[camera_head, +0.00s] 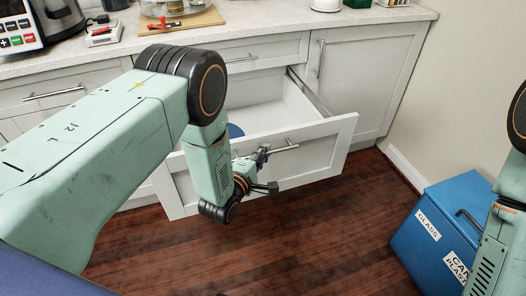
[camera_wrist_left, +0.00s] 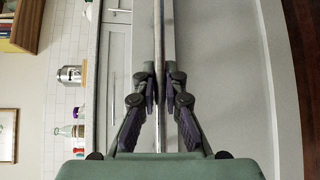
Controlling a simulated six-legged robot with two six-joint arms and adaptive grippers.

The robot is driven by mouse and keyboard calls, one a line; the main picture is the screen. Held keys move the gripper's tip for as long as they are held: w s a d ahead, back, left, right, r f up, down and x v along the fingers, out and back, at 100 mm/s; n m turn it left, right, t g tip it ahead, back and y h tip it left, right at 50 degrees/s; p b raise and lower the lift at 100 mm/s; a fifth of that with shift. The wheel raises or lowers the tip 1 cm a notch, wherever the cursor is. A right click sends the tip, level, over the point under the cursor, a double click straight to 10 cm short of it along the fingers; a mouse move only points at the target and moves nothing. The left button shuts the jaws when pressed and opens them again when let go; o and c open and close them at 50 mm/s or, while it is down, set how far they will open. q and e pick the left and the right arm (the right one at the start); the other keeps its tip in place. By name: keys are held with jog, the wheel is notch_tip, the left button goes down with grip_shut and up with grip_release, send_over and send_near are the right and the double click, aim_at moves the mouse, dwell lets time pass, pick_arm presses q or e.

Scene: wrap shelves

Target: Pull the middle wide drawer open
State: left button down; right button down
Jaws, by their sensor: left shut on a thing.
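The middle wide drawer (camera_head: 328,147) stands pulled out from the white cabinet, with its interior and right side wall showing. Its bar handle (camera_head: 285,148) runs across the front panel. My left gripper (camera_head: 262,156) is at this handle, shut on it; my left arm hides the left part of the drawer. In the left wrist view the handle (camera_wrist_left: 157,35) runs as a long bar between the two fingers of my left gripper (camera_wrist_left: 161,78). My right arm shows at the right edge of the head view, but its gripper is out of view.
The counter (camera_head: 270,26) above holds a cutting board (camera_head: 180,22) and appliances. A blue recycling bin (camera_head: 440,235) stands at the right by the wall. The wooden floor before the drawer is clear.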

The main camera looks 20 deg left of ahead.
pick_arm(q)
jog(key=shift+w, duration=0.1)
dwell(0.3)
jog(key=c, duration=1.4)
grip_release()
jog(key=v, duration=1.2)
